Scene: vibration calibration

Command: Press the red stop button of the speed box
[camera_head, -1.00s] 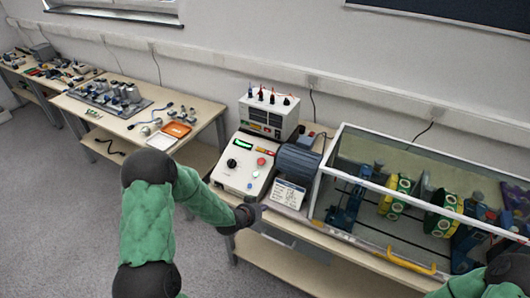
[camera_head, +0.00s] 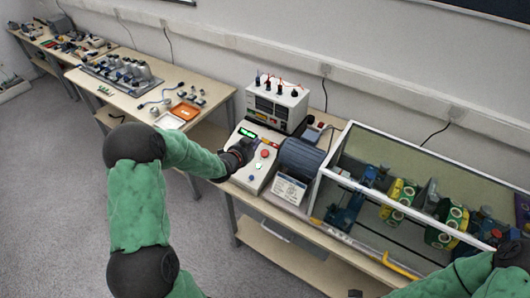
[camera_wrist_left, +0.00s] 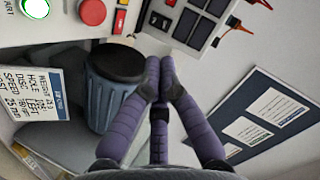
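The speed box (camera_head: 249,183) is a white sloped console on the bench, with a green-lit display (camera_head: 247,133). Its red stop button (camera_head: 265,153) is on the right part of the panel. In the left wrist view the red button (camera_wrist_left: 92,12) is at the top, right of a lit green-white start button (camera_wrist_left: 36,8). My left gripper (camera_head: 243,151) is over the panel, just left of the red button, and hides part of the panel. In the left wrist view its purple fingers (camera_wrist_left: 160,78) are closed together with nothing between them, apart from the button. My right gripper is out of view.
A grey-blue motor (camera_head: 301,158) and a label card (camera_head: 289,189) sit right of the speed box. A power supply (camera_head: 275,106) with leads stands behind. A clear-walled case (camera_head: 345,181) of machine parts fills the right. Another bench (camera_head: 149,97) is at left.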

